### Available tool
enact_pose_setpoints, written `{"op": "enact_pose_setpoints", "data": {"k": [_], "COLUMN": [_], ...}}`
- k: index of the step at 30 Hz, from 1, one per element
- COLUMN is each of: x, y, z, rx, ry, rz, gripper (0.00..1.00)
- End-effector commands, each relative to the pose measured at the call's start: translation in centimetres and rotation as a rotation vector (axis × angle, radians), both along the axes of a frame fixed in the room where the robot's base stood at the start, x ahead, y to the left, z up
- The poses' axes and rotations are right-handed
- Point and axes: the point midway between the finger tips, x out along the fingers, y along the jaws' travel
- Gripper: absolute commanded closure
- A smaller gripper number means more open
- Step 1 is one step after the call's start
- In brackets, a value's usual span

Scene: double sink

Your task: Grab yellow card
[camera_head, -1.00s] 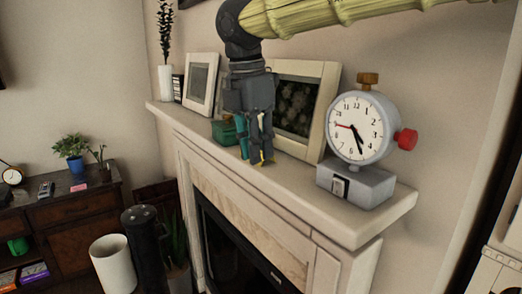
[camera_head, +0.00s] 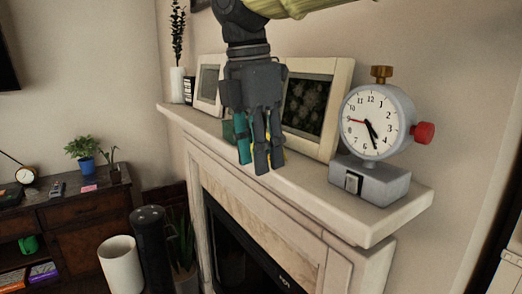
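My gripper (camera_head: 260,160) hangs fingers down in front of the mantel shelf, near its front edge. A small patch of yellow (camera_head: 268,143) shows between and behind its fingers; this is the only part of what may be the yellow card that I can see. The fingers hide the rest, so I cannot tell whether they hold it or whether it stands on the shelf. A teal piece (camera_head: 243,148) shows at the left side of the fingers. The gap between the fingertips is unclear from this angle.
A dial clock (camera_head: 370,125) with a red knob stands on the mantel (camera_head: 300,190) to the right. Framed pictures (camera_head: 318,100) lean on the wall behind the gripper. A green box (camera_head: 228,131) is partly hidden. A dark cylinder (camera_head: 152,250) and white bin (camera_head: 121,268) stand below left.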

Motion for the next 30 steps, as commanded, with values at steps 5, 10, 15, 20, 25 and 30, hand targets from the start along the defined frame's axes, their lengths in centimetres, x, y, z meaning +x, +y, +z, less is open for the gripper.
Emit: {"op": "enact_pose_setpoints", "data": {"k": [5, 10, 15, 20, 25, 30], "x": [0.0, 0.0, 0.0, 0.0, -0.1, -0.4], "y": [0.0, 0.0, 0.0, 0.1, 0.3, 0.6], "z": [0.0, 0.0, 0.0, 0.7, 3.0, 6.1], "rx": [0.0, 0.0, 0.0, 0.001, 0.002, 0.001], "ry": [0.0, 0.0, 0.0, -0.002, -0.004, -0.003], "rz": [0.0, 0.0, 0.0, -0.001, 0.0, -0.001], "gripper": [0.27, 0.2, 0.2, 0.2, 0.2, 0.2]}}
